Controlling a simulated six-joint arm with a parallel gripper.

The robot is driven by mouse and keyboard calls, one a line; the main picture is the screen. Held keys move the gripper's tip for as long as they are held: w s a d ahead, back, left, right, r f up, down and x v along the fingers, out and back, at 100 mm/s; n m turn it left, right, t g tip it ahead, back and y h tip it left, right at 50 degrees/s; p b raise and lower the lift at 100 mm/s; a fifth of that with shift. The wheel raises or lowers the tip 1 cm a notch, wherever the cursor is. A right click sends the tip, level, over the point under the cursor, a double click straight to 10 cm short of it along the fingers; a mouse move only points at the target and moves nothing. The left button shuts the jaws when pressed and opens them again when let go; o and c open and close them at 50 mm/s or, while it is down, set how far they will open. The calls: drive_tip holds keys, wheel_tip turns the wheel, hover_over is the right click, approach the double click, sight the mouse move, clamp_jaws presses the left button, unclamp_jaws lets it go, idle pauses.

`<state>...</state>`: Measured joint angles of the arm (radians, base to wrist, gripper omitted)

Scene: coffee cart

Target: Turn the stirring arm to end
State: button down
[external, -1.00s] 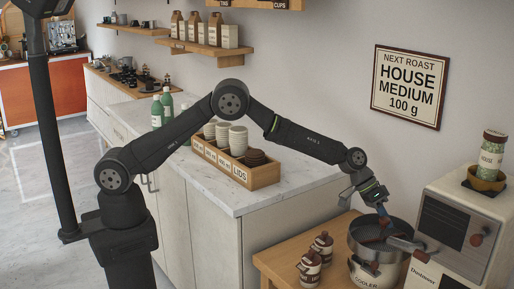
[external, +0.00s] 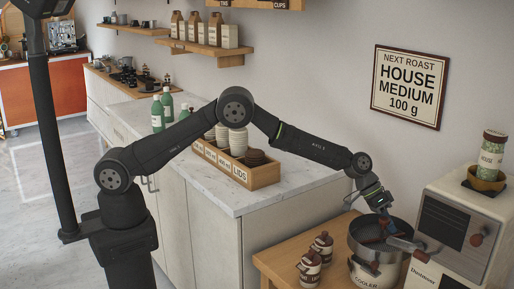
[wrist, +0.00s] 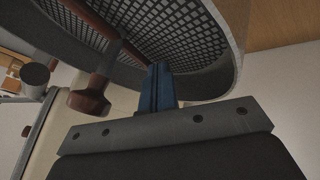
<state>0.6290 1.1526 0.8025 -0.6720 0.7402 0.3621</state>
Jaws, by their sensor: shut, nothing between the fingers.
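The cooler (external: 362,250) is a round metal bin with a perforated floor, on the wooden table in front of the roaster. Its mesh floor (wrist: 180,35) fills the top of the wrist view. A red-brown stirring arm (wrist: 116,38) runs across the mesh in the wrist view; only part of it shows. My gripper (external: 390,229) points down into the cooler, its blue fingers (wrist: 158,88) shut and empty. In the wrist view the fingers are just right of the stirring arm; whether they touch it I cannot tell.
The roaster (external: 468,230), with a grey chute reaching over the cooler, stands close on the right. A red-brown knob (wrist: 90,98) shows near the cooler's edge. Two small brown-and-white jars (external: 311,265) stand left of the cooler. The counter (external: 250,207) with a lids box is behind.

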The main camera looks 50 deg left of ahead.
sight(397, 236)
drive_tip(key=shift+w+d+m+g, duration=0.1)
drive_tip(key=shift+d+m+g, duration=0.2)
drive_tip(key=shift+m, duration=0.2)
drive_tip(key=shift+d+m+g, duration=0.2)
drive_tip(key=shift+m+g, duration=0.2)
drive_tip(key=shift+m, duration=0.1)
drive_tip(key=m+g, duration=0.1)
drive_tip(key=d+m+g, duration=0.1)
drive_tip(key=m, duration=0.1)
drive_tip(key=shift+d, duration=0.25)
drive_tip(key=shift+s+d, duration=0.2)
drive_tip(key=shift+d, duration=0.1)
drive_tip(key=shift+d+m+g, duration=0.2)
drive_tip(key=shift+m+g, duration=0.2)
drive_tip(key=shift+m, duration=0.1)
drive_tip(key=shift+s+d+m, duration=0.1)
drive_tip(key=shift+s+m, duration=0.05)
drive_tip(key=shift+m, duration=0.15)
